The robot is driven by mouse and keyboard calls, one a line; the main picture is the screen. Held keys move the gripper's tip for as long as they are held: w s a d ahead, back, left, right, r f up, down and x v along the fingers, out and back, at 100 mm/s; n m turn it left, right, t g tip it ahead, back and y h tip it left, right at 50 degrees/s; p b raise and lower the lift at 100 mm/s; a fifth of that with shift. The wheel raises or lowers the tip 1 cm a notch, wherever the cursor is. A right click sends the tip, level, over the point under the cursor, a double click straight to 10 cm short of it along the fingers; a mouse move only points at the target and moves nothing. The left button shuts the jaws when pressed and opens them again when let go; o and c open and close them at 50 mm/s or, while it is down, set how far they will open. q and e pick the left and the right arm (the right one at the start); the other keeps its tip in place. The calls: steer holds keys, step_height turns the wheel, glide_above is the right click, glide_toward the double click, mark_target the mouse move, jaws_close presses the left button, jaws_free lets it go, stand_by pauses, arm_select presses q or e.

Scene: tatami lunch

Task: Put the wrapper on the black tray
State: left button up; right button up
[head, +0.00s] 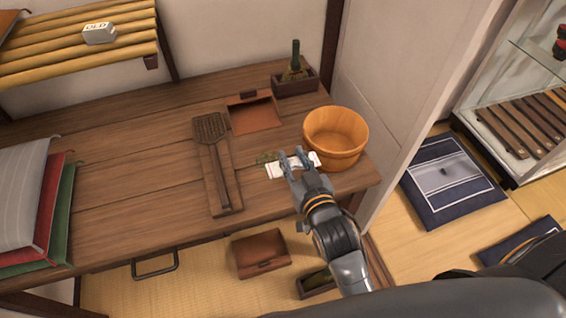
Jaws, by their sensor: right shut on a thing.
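The wrapper looks to be the small white piece (276,171) with a green bit at its left, near the front right of the wooden table. My right gripper (293,161) is over it with its fingers closed on it. The fingers cover part of the white piece, and I cannot tell whether it is lifted off the table. I cannot make out a black tray in this view. My left gripper is not in view.
A round wooden tub (336,137) stands close to the right of my gripper. A slatted wooden tool (215,165) lies on a board to the left. A brown dustpan-like tray (254,114) and a dark box (296,82) are behind.

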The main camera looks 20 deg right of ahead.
steer(key=w+f, duration=0.3)
steer(key=w+a+f+b, duration=0.1)
steer(key=f, duration=0.1)
steer(key=shift+w+f, duration=0.2)
steer(key=shift+w, duration=0.1)
steer(key=shift+w+f, duration=0.15)
steer(key=f, duration=0.3)
steer(key=shift+w+f, duration=0.1)
steer(key=shift+w, duration=0.15)
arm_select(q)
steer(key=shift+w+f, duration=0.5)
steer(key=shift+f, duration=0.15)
arm_select(e)
steer(key=shift+f, duration=0.2)
steer(key=shift+f, duration=0.15)
steer(key=o, duration=0.7)
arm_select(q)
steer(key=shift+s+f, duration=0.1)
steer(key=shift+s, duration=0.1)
arm_select(e)
steer(key=shift+r, duration=0.25)
